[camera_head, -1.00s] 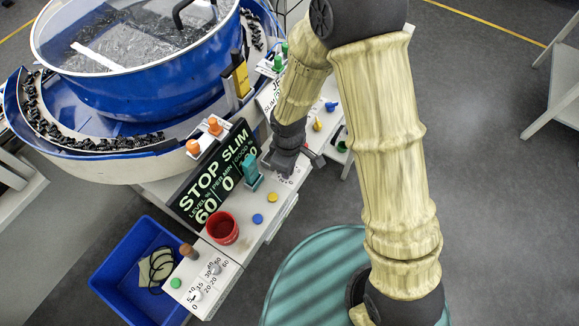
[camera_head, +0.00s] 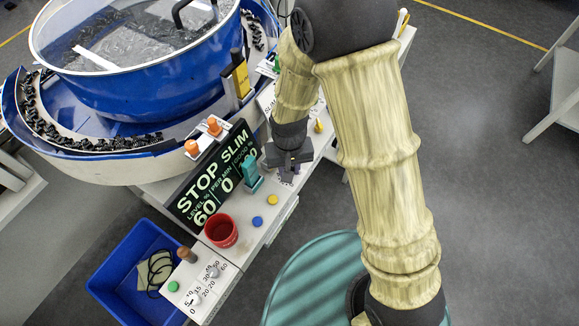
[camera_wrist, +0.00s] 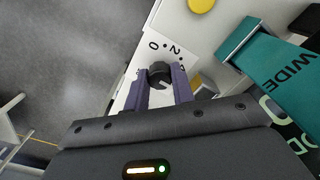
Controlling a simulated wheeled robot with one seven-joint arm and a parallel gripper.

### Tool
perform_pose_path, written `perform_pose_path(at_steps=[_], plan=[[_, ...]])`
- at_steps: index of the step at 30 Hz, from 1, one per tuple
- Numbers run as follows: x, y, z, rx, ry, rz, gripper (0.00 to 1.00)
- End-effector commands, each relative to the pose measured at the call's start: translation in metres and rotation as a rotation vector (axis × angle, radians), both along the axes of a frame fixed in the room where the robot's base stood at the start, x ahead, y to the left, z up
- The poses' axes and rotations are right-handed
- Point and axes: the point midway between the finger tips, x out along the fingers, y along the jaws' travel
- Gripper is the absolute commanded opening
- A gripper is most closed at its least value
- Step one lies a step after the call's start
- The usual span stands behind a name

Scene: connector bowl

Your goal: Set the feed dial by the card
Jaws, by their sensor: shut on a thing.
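My gripper (camera_wrist: 161,85) is shut on a dark round dial (camera_wrist: 160,70), with one finger on each side of it. A white plate with the printed marks 0 and 2 lies beside the dial; further marks are partly hidden. A pale line shows on the dial, but its exact setting is hard to read. In the head view my gripper (camera_head: 287,174) is low over the white bench, right of the teal WIDE piece (camera_head: 252,176), and hides the dial. A white card (camera_head: 266,100) with partly covered print, including SLIM, stands behind my arm.
A black display (camera_head: 205,185) reads STOP SLIM, level 60, per min 0; its last figure is partly covered. A red cup (camera_head: 221,231), blue button (camera_head: 257,221) and yellow button (camera_head: 272,200) are nearby. The blue bowl feeder (camera_head: 150,90) stands behind left.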

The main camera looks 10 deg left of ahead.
Motion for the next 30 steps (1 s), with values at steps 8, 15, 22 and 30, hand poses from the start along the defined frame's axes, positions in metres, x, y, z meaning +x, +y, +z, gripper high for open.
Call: perform_pose_path(at_steps=[8, 15, 22, 30], plan=[[-0.0017, 0.0002, 0.001, -0.003, 0.003, -0.239, 0.02], [-0.002, 0.0007, 0.0006, -0.002, 0.004, -0.374, 0.02], [-0.0019, 0.0006, -0.0002, -0.002, 0.004, -0.429, 0.02], [-0.0019, 0.0006, -0.0005, -0.002, 0.004, -0.434, 0.02]])
